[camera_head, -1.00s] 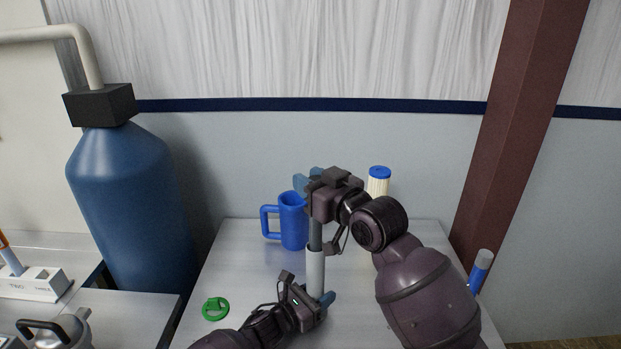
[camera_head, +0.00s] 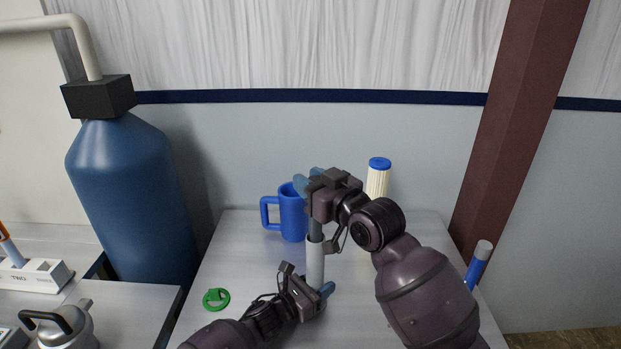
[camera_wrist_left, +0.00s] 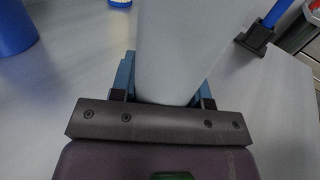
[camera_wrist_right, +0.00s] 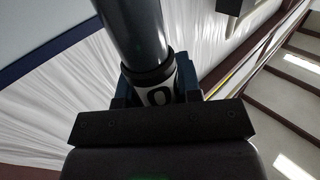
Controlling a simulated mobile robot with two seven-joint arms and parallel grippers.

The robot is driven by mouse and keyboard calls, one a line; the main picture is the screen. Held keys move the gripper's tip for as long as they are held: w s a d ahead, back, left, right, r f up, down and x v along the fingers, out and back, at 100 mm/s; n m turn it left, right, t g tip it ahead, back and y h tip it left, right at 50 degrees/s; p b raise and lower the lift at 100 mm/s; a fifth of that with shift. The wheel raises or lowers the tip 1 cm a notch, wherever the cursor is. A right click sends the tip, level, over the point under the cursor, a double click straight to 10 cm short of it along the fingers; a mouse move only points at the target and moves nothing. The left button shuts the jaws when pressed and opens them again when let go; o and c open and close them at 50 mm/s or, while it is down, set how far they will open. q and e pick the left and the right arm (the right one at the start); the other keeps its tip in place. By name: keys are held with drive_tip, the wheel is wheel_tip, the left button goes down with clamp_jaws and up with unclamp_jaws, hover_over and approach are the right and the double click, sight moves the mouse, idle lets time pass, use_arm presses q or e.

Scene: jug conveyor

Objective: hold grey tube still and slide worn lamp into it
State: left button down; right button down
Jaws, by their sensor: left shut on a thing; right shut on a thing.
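The pale grey tube (camera_head: 315,266) stands roughly upright over the table. My left gripper (camera_head: 325,290) is shut around its lower part, and the tube fills the jaws in the left wrist view (camera_wrist_left: 178,50). The worn lamp (camera_head: 315,229) is a darker grey rod above the tube, in line with it. My right gripper (camera_head: 314,181) is shut on its upper end. In the right wrist view the lamp (camera_wrist_right: 135,25) shows a black band and a white label at the jaws. The lamp's lower end meets the tube's mouth; how deep it sits inside is hidden.
A blue mug (camera_head: 293,220) stands close behind the grippers. A white pleated cylinder with a blue cap (camera_head: 378,178) stands behind my right arm. A green ring (camera_head: 216,299) lies at left.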

use_arm(q)
drive_tip(key=shift+a+f, duration=0.1)
drive_tip(key=shift+f, duration=0.2)
use_arm(e)
wheel_tip(320, 180, down, 8)
drive_tip(key=shift+r, duration=0.25)
idle(2.8)
drive_tip(key=c, duration=0.7)
unclamp_jaws()
drive_tip(key=v, duration=1.2)
use_arm(q)
drive_tip(key=c, duration=0.5)
unclamp_jaws()
drive_tip(key=shift+r, duration=0.15)
